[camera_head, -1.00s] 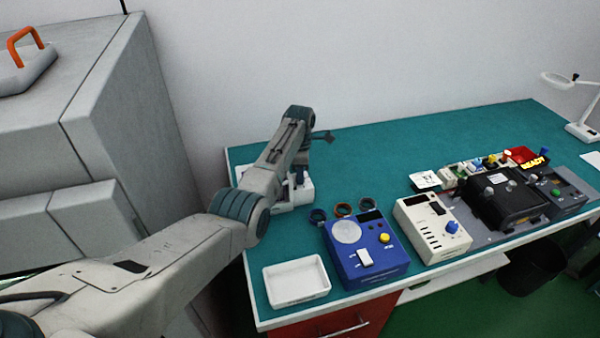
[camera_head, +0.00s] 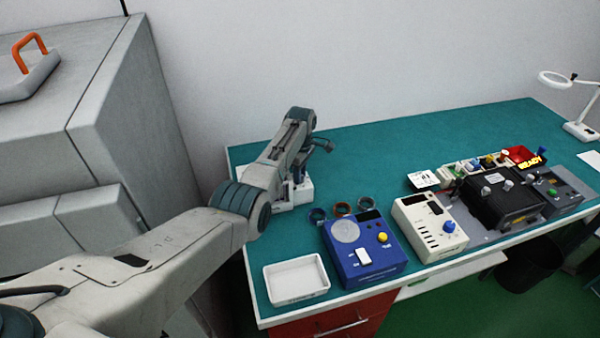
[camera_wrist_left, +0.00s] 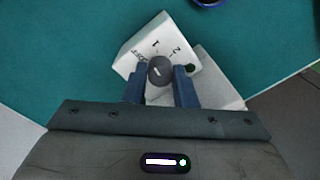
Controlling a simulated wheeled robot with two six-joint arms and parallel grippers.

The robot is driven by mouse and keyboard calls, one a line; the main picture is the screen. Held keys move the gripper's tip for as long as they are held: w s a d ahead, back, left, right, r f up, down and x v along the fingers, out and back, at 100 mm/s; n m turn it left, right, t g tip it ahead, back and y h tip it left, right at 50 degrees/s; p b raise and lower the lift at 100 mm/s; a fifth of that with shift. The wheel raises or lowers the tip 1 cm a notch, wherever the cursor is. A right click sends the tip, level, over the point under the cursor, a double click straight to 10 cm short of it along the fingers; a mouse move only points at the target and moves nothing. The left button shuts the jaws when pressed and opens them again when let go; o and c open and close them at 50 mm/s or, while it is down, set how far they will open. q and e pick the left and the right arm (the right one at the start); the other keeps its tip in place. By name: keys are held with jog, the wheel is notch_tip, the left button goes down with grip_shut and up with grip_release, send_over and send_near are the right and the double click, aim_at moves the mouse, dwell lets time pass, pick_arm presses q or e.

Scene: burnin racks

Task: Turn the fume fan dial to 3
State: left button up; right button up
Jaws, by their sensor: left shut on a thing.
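The fume fan dial (camera_wrist_left: 160,69) is a dark round knob on a white box (camera_wrist_left: 133,56) in the left wrist view. The box face shows marks 1 and 2 and what looks like OFF. A short light line shows on the knob; which mark it points at I cannot tell. My left gripper (camera_wrist_left: 160,82) has its blue fingers on both sides of the knob, shut on it. In the head view the white box (camera_head: 304,192) stands at the desk's back left, partly hidden by my left arm; the knob is hidden there. My right gripper is not in view.
A white tray (camera_head: 296,280), a blue device (camera_head: 350,258) and a white device (camera_head: 425,238) stand along the front of the teal desk (camera_head: 400,140). Three rings lie behind the blue device. A large grey cabinet (camera_head: 90,150) is at the left.

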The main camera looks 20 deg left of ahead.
pick_arm(q)
jog(key=shift+w+r, duration=0.1)
jog(key=o, duration=1)
jog(key=shift+w+r+b, duration=0.15)
jog(key=shift+r+b, duration=1.4)
jog(key=shift+r, duration=3.8)
